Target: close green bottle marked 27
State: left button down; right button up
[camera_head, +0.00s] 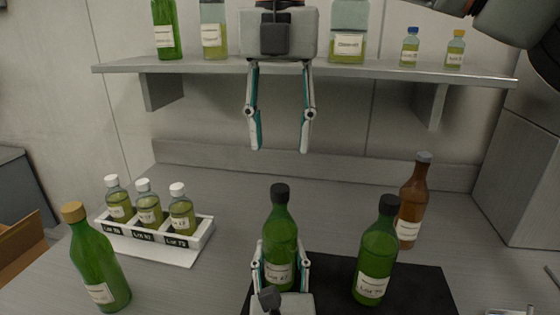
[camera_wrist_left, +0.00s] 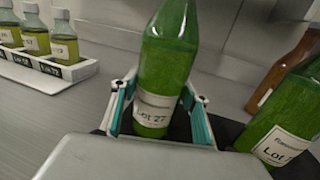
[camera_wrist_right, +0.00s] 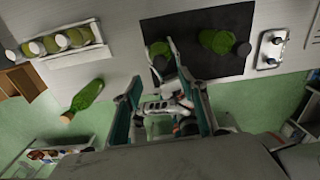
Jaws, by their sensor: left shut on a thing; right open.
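The green bottle marked Lot 27 (camera_head: 280,238) stands upright on a black mat (camera_head: 428,290), with a dark cap on its neck. How tightly the cap sits cannot be seen. My left gripper (camera_head: 280,262) is shut around the bottle's lower body; the left wrist view shows the bottle (camera_wrist_left: 166,62) between its fingers, its top cut off. My right gripper (camera_head: 280,146) is open and empty, pointing down above and behind the bottle, in front of the shelf. In the right wrist view the bottle's dark top (camera_wrist_right: 158,62) shows beyond the open fingers.
Another dark-capped green bottle (camera_head: 376,262) stands to the right on the mat, a brown bottle (camera_head: 411,205) behind it. A tan-capped green bottle (camera_head: 97,268) and a white rack (camera_head: 204,236) of small bottles stand left. The shelf (camera_head: 390,70) holds several bottles.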

jog(key=shift+r, duration=1.45)
pick_arm(q)
jog(key=c, duration=1)
grip_release()
jog(key=shift+c, duration=0.2)
jog(key=s, duration=1.2)
jog(key=shift+d, duration=0.15)
jog(key=shift+s, duration=0.15)
pick_arm(e)
jog(key=shift+s, duration=0.1)
